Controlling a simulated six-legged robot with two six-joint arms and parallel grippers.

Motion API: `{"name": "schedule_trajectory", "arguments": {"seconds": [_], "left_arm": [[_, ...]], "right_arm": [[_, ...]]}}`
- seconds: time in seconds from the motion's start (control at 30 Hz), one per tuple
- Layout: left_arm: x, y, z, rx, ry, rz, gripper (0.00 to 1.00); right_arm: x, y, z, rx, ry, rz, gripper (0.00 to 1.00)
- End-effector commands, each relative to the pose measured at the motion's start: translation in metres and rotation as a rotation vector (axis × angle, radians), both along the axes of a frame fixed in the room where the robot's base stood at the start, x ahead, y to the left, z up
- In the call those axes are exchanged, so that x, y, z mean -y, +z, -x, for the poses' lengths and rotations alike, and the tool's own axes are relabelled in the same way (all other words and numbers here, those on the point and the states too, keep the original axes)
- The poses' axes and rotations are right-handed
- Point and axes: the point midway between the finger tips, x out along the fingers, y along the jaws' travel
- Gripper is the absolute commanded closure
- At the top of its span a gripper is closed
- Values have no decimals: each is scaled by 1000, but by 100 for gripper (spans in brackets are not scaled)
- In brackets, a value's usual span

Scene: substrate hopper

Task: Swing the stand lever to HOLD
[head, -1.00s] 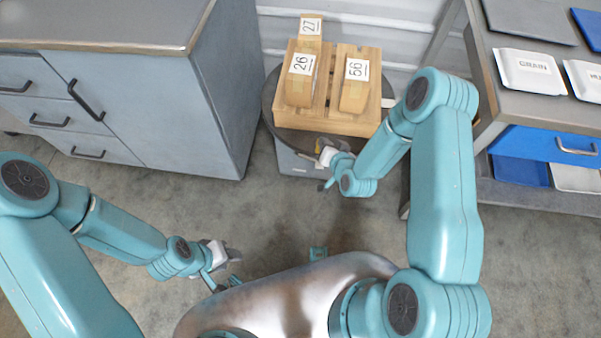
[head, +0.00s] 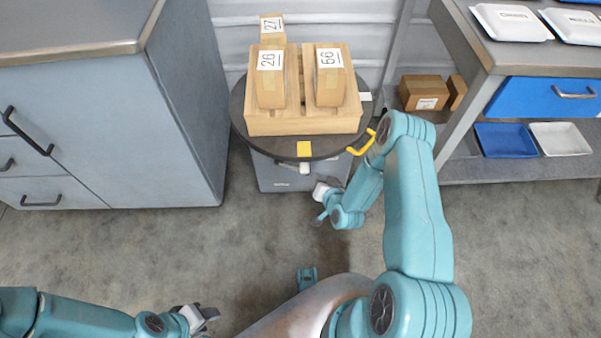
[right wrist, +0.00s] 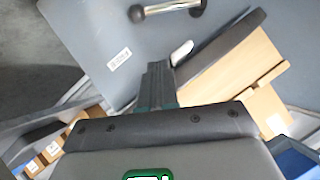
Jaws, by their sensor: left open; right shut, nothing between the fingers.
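The stand (head: 263,172) has a dark round top and a grey base. A white-tipped piece (head: 305,168), possibly the lever, shows below its front rim. A yellow handle (head: 366,143) sticks out at the right rim. No HOLD marking is legible. My right gripper (head: 332,183) is shut and empty, close in front of the base, just right of and below the white piece. In the right wrist view its closed fingers (right wrist: 156,82) point at the grey surface, near a white tab (right wrist: 181,52). My left gripper (head: 208,313) is open and empty, low near the bottom edge.
A wooden pallet (head: 300,124) with several numbered boxes sits on the stand. A grey cabinet (head: 110,130) stands at left. A shelf bench (head: 500,60) with trays is at right. A rod with dark ends (right wrist: 168,9) shows at the wrist view's top. Floor in front is clear.

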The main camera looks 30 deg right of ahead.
Motion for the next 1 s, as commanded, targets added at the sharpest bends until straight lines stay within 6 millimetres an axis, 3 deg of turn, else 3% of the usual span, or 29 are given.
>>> {"name": "schedule_trajectory", "arguments": {"seconds": [0.27,0.73,1.0], "left_arm": [[0,-4,0,0,0,0,58],[-2,-40,-2,3,8,-2,58],[-5,-52,-5,9,20,-4,58]], "right_arm": [[-3,-4,-7,2,4,2,100],[13,-52,-87,3,6,1,100],[2,-79,-101,0,7,0,100]]}}
